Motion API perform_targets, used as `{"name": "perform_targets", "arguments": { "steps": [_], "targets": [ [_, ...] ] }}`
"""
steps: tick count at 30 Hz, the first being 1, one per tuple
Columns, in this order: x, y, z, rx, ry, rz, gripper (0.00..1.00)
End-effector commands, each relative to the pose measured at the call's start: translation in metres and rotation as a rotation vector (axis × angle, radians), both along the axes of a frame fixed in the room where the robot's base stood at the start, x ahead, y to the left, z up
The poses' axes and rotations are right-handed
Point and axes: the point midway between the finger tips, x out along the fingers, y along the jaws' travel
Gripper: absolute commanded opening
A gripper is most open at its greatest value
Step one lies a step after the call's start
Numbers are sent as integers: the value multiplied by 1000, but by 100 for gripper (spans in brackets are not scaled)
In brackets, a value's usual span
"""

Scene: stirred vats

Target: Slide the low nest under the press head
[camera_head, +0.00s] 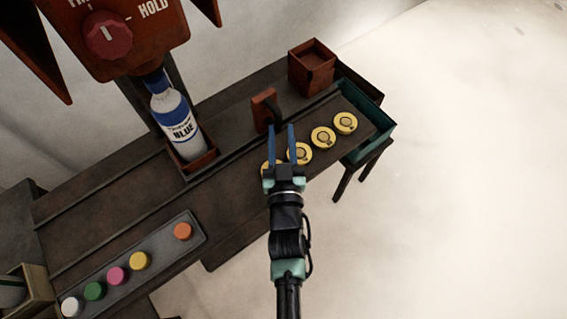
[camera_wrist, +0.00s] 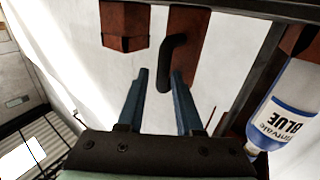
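A shallow red-brown nest (camera_head: 202,161) holds an upright bottle labelled BLUE (camera_head: 177,124) on the bench, below and right of the red press head (camera_head: 140,35). A red-brown upright plate (camera_head: 262,112) with a black bent handle (camera_head: 273,108) stands to its right. The plate (camera_wrist: 190,30) and handle (camera_wrist: 172,65) also show in the wrist view. My gripper (camera_head: 281,130) is open and empty, its blue fingers pointing toward the handle. In the wrist view the handle appears just beyond and between the fingertips (camera_wrist: 160,76); I see no contact.
A taller red-brown box (camera_head: 312,67) stands at the bench's far right. Several yellow discs (camera_head: 345,123) lie along the front edge, one partly behind my gripper. A teal bin (camera_head: 370,135) is at the right end. A tray (camera_head: 197,238) of coloured caps lies at lower left.

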Motion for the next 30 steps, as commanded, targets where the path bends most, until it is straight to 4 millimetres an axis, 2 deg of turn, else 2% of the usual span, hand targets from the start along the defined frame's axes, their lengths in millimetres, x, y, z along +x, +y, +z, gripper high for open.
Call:
{"name": "perform_targets", "arguments": {
  "steps": [1, 6, 12, 18, 30],
  "targets": [
    [-11, -1, -2, 0, 2, -1, 35],
    [-44, -2, -1, 1, 2, -1, 35],
    [-73, -3, -1, 0, 1, -1, 35],
    [-86, -4, 0, 1, -1, -1, 35],
    [-87, -4, 1, 1, -1, -1, 35]
  ]
}}
